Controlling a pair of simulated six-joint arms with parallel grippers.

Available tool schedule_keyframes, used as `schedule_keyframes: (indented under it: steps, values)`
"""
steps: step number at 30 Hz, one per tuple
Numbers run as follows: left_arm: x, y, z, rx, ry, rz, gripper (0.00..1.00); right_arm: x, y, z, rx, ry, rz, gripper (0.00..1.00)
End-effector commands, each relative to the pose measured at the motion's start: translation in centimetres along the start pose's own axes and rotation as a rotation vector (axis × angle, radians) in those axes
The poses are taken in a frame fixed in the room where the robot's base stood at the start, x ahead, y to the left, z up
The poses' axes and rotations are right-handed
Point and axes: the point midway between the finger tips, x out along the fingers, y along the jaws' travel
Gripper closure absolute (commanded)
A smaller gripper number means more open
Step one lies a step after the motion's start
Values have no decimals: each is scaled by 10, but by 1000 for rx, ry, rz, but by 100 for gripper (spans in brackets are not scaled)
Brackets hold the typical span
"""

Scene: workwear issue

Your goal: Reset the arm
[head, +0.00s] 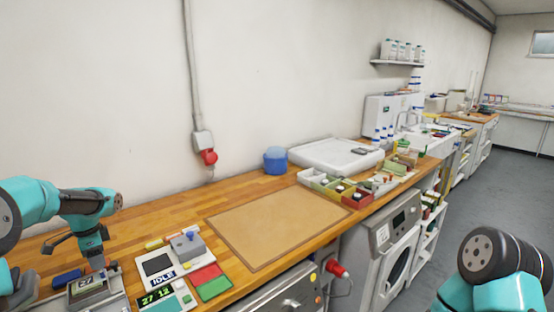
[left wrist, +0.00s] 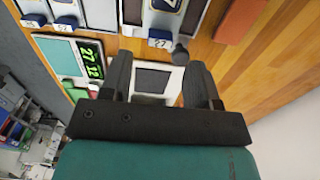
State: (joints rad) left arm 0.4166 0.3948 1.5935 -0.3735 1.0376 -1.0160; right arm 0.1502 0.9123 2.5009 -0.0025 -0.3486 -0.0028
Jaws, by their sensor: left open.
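My left arm comes in from the left in the head view, with its left gripper (head: 98,266) pointing down over the left end of the wooden bench. The gripper is open, and its two dark fingers (left wrist: 158,85) stand apart in the left wrist view. Nothing is held between them; a grey device with a dark screen (left wrist: 152,80) shows behind the gap. A tag reading 27 (head: 86,283) lies just below the gripper. Part of my right arm shows at the lower right of the head view; its gripper is out of view.
The brown mat (head: 270,225) is bare. Beyond it stand a blue tub (head: 275,161) and compartment bins (head: 335,190).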

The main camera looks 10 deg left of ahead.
Motion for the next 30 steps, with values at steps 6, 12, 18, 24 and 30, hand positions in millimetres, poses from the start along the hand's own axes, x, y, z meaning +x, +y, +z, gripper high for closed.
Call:
schedule_keyframes:
  steps: [6,12,18,24,30]
  values:
    - [-36,0,-1,-1,2,-3,44,0,0,0,0,0,0,22]
    - [-65,0,-1,0,1,-1,44,0,0,0,0,0,0,22]
    - [-60,1,0,0,-1,5,44,0,0,0,0,0,0,22]
    - [-30,0,0,0,-1,4,44,0,0,0,0,0,0,22]
    - [1,0,0,0,-1,4,44,0,0,0,0,0,0,22]
